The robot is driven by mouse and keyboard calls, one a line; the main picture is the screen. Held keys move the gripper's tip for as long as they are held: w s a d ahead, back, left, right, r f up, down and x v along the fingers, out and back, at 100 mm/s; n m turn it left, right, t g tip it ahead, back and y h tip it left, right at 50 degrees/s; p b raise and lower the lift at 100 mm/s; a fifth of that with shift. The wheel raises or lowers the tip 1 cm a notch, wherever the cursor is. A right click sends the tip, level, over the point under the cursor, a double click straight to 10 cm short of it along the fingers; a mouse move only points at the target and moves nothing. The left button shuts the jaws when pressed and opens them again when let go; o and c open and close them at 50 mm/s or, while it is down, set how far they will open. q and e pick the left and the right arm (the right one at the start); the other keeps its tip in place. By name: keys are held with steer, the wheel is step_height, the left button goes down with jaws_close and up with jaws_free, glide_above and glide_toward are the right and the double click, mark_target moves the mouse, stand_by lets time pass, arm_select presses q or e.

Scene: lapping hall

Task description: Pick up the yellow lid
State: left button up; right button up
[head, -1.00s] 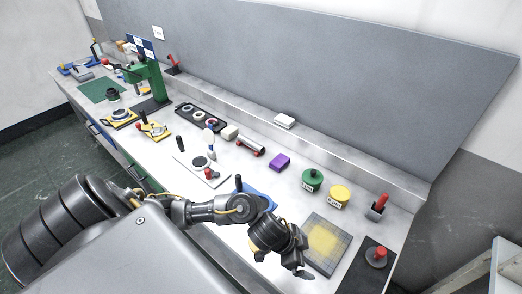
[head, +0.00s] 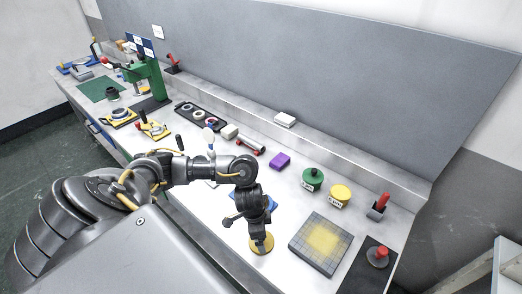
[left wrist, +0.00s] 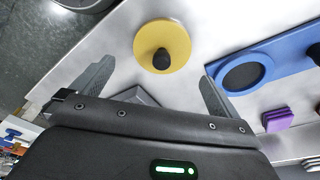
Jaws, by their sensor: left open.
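The yellow lid (head: 261,246) is a flat yellow disc lying on the bench near its front edge. In the left wrist view the yellow lid (left wrist: 176,32) shows a black knob (left wrist: 162,58) in its middle. My left gripper (head: 258,228) points down over the lid and hides part of it. In the left wrist view my left gripper (left wrist: 156,74) is open and empty, with the knob between the lines of its two fingers, a little beyond their tips. My right gripper is not in view.
A blue holder (left wrist: 285,58) with a round dark middle lies beside the lid. A gridded plate with yellow powder (head: 300,238) lies to the right. Behind stand a purple block (head: 280,161), a green jar (head: 312,179) and a yellow-topped jar (head: 340,195).

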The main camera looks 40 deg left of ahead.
arm_select(q)
steer(key=shift+w+d+f, duration=0.1)
steer(key=shift+w+f, duration=0.05)
steer(key=shift+f, duration=1.25)
steer(key=shift+w+f, duration=0.15)
steer(key=shift+f, duration=1.2)
steer(key=c, duration=0.8)
steer(key=shift+c, duration=0.2)
steer(key=shift+r, duration=0.6)
steer(key=s+d+r+p, duration=0.5)
steer(key=s+d+r, duration=0.4)
steer(key=s+r, duration=0.1)
steer(key=shift+s+d+r, duration=0.2)
steer(key=shift+s+r, duration=0.1)
steer(key=shift+r, duration=0.6)
